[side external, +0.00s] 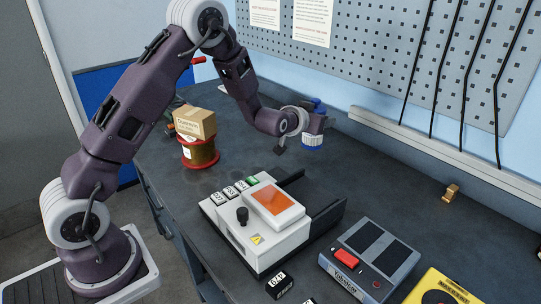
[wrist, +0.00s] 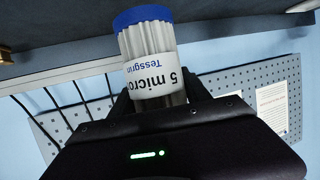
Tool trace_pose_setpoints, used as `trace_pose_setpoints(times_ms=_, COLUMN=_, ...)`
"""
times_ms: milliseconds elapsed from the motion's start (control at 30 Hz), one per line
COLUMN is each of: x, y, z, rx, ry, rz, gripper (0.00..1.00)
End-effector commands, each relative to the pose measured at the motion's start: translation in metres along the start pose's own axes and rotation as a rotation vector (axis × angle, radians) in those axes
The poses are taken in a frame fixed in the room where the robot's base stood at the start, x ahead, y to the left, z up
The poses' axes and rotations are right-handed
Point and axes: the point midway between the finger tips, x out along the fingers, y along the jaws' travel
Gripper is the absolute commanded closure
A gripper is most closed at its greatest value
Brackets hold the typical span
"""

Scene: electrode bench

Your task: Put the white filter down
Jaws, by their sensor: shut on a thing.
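The white filter (wrist: 148,52) is a ribbed white cylinder with a blue end cap and a label reading "5 micro". It is held in my gripper, whose dark jaws (wrist: 158,99) close around it in the wrist view. In the side view the filter (side external: 313,139) hangs roughly upright below my gripper (side external: 314,123), over the back part of the dark bench (side external: 390,180). Its capped end points down toward the bench. I cannot tell how large the gap beneath it is. The part inside the jaws is hidden.
A white device with an orange screen (side external: 275,199) stands in front, with black rails behind it. A grey unit (side external: 369,255) and a yellow one (side external: 440,290) stand at front right. The back right is mostly clear.

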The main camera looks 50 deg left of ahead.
Motion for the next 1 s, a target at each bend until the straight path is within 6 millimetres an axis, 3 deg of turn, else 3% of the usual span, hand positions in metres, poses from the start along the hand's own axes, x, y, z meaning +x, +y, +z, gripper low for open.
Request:
trace_pose_setpoints(times_ms=33, x=0.004, y=-0.032, z=-0.003, rx=-0.02, ry=0.002, rz=-0.056, gripper=0.99)
trace_pose_setpoints(times_ms=100, x=0.006, y=-0.073, z=-0.004, rx=-0.046, ry=0.002, rz=-0.128, gripper=0.99)
trace_pose_setpoints(times_ms=200, x=0.006, y=-0.123, z=-0.004, rx=-0.078, ry=0.003, rz=-0.215, gripper=0.99)
trace_pose_setpoints(times_ms=333, x=0.003, y=-0.16, z=-0.003, rx=-0.102, ry=0.003, rz=-0.281, gripper=0.99)
trace_pose_setpoints(times_ms=433, x=0.004, y=-0.171, z=0.005, rx=-0.108, ry=0.0, rz=-0.301, gripper=0.99)
trace_pose_setpoints(times_ms=500, x=0.009, y=-0.173, z=0.022, rx=-0.109, ry=-0.004, rz=-0.304, gripper=0.99)
trace_pose_setpoints(times_ms=833, x=0.032, y=-0.172, z=0.082, rx=-0.11, ry=-0.001, rz=-0.302, gripper=0.99)
trace_pose_setpoints(times_ms=1000, x=0.036, y=-0.172, z=0.091, rx=-0.109, ry=0.004, rz=-0.302, gripper=0.99)
